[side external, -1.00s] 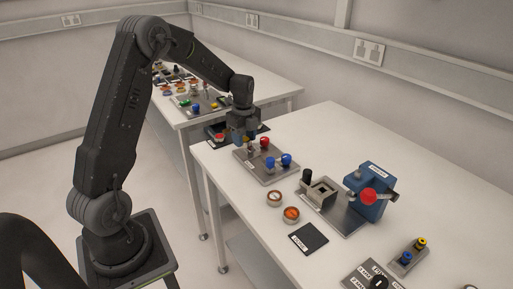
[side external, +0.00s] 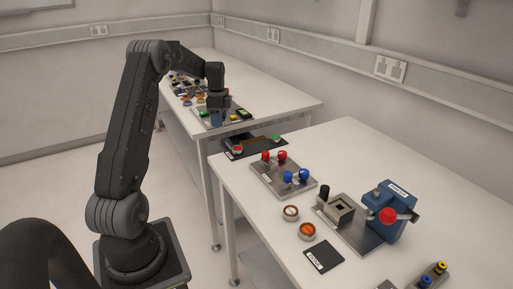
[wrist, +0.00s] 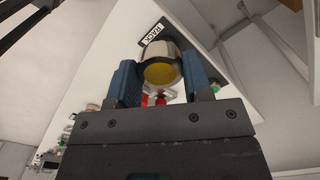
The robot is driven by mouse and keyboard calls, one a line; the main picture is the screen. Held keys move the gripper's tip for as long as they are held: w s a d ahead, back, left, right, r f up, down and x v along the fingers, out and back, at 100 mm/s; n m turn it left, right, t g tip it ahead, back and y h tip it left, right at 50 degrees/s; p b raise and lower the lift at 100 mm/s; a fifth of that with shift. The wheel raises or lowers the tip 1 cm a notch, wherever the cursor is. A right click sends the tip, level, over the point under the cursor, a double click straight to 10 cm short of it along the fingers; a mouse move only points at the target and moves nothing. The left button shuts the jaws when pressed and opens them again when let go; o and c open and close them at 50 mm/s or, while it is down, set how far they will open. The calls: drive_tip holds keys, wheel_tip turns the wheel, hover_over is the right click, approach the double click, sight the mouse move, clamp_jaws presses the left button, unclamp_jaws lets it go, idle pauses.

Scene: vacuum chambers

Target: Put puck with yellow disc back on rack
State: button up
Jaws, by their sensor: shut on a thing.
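The puck with the yellow disc (wrist: 160,75) is between the two blue fingers of my gripper (wrist: 158,84) in the wrist view. My gripper is shut on it, and the yellow face is turned toward the camera. In the side view my gripper (side external: 217,115) hangs near the front of the far table, and I cannot make out the puck there. A dark panel with a white label (wrist: 152,32), which seems to read RACK, shows beyond the puck in the wrist view.
A metal plate with red and blue knobs (side external: 277,183) is on the near table. A blue device with a red knob (side external: 392,212), two round pucks (side external: 307,231) and a black labelled mat (side external: 324,257) stand nearer. Several small coloured items (side external: 183,90) crowd the far table.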

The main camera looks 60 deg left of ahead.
drive_tip(key=shift+w+a+f, duration=0.2)
drive_tip(key=shift+w+a, duration=0.05)
hover_over(250, 149)
wheel_tip(250, 149, down, 7)
drive_tip(key=shift+w+r, duration=0.1)
drive_tip(key=shift+r, duration=0.1)
drive_tip(key=shift+f, duration=2)
drive_tip(key=shift+f, duration=0.15)
drive_tip(key=o, duration=1.1)
